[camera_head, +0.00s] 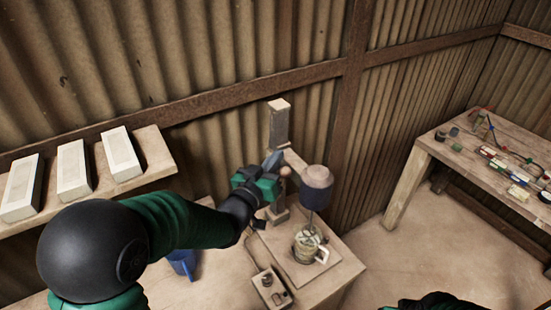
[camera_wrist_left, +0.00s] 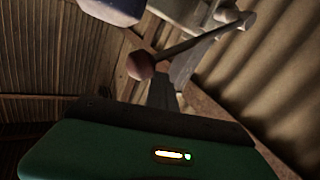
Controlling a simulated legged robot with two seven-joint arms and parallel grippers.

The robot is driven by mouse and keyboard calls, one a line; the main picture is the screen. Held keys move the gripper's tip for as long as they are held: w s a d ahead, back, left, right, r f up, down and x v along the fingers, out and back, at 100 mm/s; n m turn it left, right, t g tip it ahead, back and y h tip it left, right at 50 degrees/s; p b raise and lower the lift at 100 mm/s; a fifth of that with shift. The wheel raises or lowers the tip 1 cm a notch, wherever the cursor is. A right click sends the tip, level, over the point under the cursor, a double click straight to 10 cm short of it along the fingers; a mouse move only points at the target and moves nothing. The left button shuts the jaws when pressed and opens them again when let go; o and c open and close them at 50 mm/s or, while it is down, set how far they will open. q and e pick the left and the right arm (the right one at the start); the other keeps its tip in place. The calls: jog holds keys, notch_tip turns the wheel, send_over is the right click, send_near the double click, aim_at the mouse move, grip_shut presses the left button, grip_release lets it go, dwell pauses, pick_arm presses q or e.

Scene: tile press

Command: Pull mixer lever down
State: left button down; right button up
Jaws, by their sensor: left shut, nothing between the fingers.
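The mixer stands on a wooden stand in the head view, with an upright post (camera_head: 279,125), a rounded mixing head (camera_head: 317,186) and a whisk reaching into a pale jug (camera_head: 308,245). Its lever has a round brownish knob (camera_head: 286,172), which also shows in the left wrist view (camera_wrist_left: 140,65) on a thin rod (camera_wrist_left: 195,40). My left gripper (camera_head: 273,160) is shut and empty, just left of the knob; I see no clear contact.
A small control box (camera_head: 268,287) sits left of the jug. A blue container (camera_head: 183,262) is below my left arm. A shelf (camera_head: 155,145) with three pale blocks is at left. A workbench (camera_head: 440,150) with tools is at right. Corrugated walls stand close behind the mixer.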

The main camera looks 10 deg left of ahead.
pick_arm(q)
jog(key=shift+s+d+r, duration=0.2)
jog(key=shift+s+d, duration=0.05)
jog(key=shift+d, duration=0.8)
jog(key=shift+w+a+f, duration=0.1)
jog(key=shift+a, duration=0.35)
jog(key=c, duration=2.1)
grip_release()
jog(key=shift+a, duration=0.3)
jog(key=o, duration=0.5)
jog(key=shift+d, duration=0.1)
jog(key=o, duration=0.5)
jog(key=shift+d, duration=0.45)
pick_arm(e)
jog(key=shift+s+d+f, duration=0.1)
jog(key=shift+s+d, duration=0.05)
jog(key=shift+d, duration=0.6)
jog(key=shift+a, duration=0.1)
